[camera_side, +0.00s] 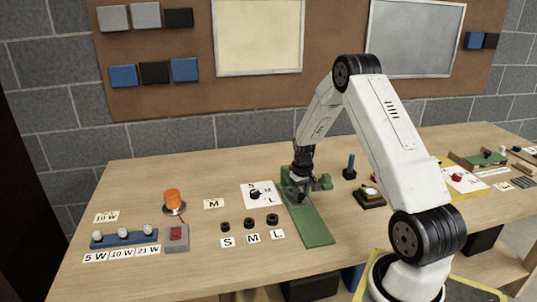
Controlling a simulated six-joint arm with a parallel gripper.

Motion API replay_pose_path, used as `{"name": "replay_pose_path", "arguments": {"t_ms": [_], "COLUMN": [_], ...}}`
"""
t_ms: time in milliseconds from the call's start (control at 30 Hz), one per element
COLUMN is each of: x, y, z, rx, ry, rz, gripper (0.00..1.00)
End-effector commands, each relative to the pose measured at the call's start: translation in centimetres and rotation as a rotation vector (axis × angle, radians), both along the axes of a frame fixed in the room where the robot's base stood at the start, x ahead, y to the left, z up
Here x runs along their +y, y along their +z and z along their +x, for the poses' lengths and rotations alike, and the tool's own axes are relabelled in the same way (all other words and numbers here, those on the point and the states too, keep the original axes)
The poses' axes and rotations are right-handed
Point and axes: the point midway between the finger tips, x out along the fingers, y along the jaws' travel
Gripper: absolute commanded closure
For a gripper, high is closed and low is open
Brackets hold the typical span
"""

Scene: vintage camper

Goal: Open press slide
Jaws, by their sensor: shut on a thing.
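A long green press base (316,231) lies on the wooden bench, running from the back toward the front edge. Its front part is a bare flat strip. Green blocks (325,181) stand at its back end. My gripper (299,196) points down at the back part of the base, beside these blocks. It is shut on the press slide, which is mostly hidden by the fingers. I cannot make out the slide's exact shape or how far along the base it sits.
Left of the base are a white card with a black knob (255,194), several black rings (249,223) with size cards, a red switch box (177,237), an orange lamp (174,199) and a blue bulb holder (124,239). A dark block (369,197) stands close on the right.

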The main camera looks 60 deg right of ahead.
Motion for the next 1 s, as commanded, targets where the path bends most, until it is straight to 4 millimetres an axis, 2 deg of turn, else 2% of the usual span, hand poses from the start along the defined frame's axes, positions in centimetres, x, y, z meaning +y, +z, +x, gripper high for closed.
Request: {"name": "replay_pose_path", "arguments": {"t_ms": [267,1000], "x": [0.8,7.0], "y": [0.1,0.1], "z": [-0.8,-7.0], "rx": [0.0,0.0], "ry": [0.0,0.001], "rz": [0.0,0.0], "gripper": [1.0,1.0]}}
